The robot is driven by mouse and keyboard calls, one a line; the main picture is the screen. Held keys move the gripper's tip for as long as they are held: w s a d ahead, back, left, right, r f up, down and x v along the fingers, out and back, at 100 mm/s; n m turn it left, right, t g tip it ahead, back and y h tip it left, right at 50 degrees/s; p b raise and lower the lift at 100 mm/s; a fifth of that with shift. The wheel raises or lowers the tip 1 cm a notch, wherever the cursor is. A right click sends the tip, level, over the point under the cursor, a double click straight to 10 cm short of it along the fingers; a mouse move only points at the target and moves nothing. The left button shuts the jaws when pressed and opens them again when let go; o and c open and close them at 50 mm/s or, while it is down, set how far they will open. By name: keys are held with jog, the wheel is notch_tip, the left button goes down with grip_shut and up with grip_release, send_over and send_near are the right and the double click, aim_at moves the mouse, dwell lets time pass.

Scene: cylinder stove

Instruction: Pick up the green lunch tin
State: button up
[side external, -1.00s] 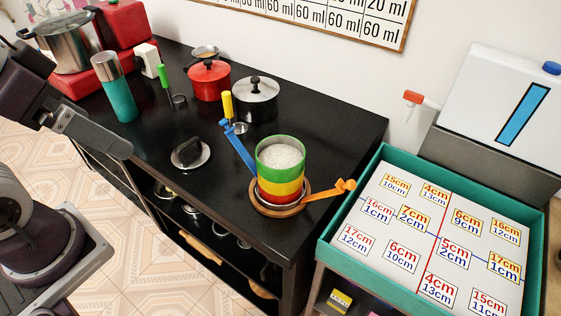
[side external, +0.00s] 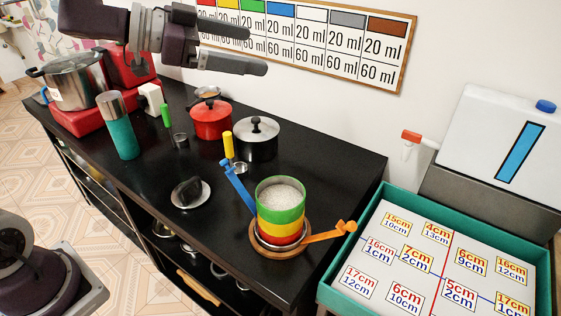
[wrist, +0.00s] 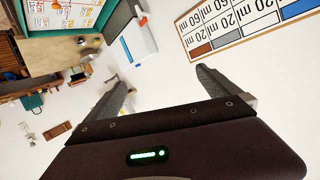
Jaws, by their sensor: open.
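A round green tin (side external: 281,194) is the top tier of a stack in the side view, above a yellow tier (side external: 281,217) and a red tier (side external: 281,234). Its open top shows white, grainy contents. The stack stands upright on a round wooden base (side external: 258,248) near the counter's front right corner. My gripper (side external: 257,50) is open and empty, high above the back of the counter, well above the stack and to its left. In the wrist view its fingers (wrist: 163,78) are spread with only wall between them. The stack cannot be made out in the wrist view.
Blue (side external: 234,187) and orange (side external: 325,235) handles flank the stack. A lidded black-and-silver pot (side external: 256,145), a red pot (side external: 211,120) and a lid (side external: 191,194) stand to its left. A teal-rimmed tray (side external: 337,265) is right. A measures chart (side external: 360,45) hangs behind.

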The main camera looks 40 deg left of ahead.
jog(key=s+d+f+m+g+h, duration=0.2)
jog(key=s+f+g+h, duration=0.15)
jog(key=f, duration=0.25)
send_near(281, 204)
jog(key=w+d+r, duration=0.2)
jog(key=d, duration=0.1)
jog(key=shift+g+y, duration=0.25)
jog(key=x, duration=0.6)
jog(key=shift+w+f, duration=0.1)
jog(key=shift+w, duration=0.05)
jog(key=c, duration=1.2)
